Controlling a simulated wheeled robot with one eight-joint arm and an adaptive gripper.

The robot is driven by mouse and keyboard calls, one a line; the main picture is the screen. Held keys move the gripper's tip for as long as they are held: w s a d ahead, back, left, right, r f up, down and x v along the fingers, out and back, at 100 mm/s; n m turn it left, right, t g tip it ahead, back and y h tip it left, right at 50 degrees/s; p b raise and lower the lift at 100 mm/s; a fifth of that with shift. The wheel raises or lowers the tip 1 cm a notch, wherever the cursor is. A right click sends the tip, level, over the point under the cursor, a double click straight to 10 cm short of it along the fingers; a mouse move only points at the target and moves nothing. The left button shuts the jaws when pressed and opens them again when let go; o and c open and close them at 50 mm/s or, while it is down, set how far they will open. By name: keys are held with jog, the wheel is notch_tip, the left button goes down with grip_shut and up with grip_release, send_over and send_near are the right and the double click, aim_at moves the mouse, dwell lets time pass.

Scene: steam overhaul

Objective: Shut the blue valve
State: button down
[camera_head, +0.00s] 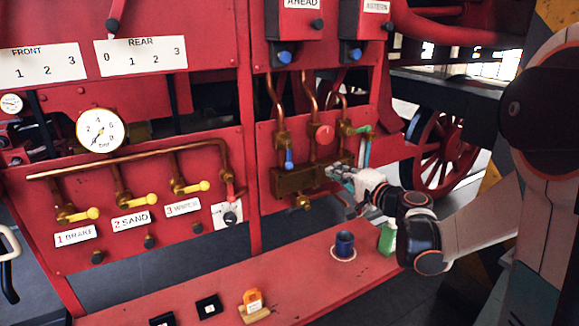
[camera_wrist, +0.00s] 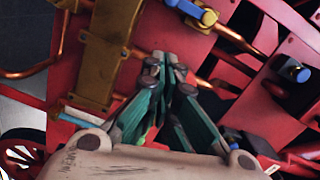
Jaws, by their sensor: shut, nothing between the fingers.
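The blue valve lever (camera_head: 289,158) hangs down from a brass fitting (camera_head: 282,138) on the left copper pipe of the red panel. It points roughly along that pipe. In the wrist view a blue lever with a brass body (camera_wrist: 190,10) shows at the top edge, partly cut off. My gripper (camera_head: 333,172) is in front of the panel, right of the blue lever and apart from it. In the wrist view its fingers (camera_wrist: 165,62) are closed together with nothing between them.
A brass block (camera_head: 296,181) sits below the pipes, near my gripper.

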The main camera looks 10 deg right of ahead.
aim_at(289, 156)
jog(key=shift+s+d+f+t, duration=0.2)
jog(key=shift+d+f+t, duration=0.05)
jog(key=shift+d+t, duration=0.15)
jog(key=w+a+b, duration=0.1)
jog(key=w+a, duration=0.6)
jog(key=w, duration=0.2)
jog(key=shift+f+b, duration=0.4)
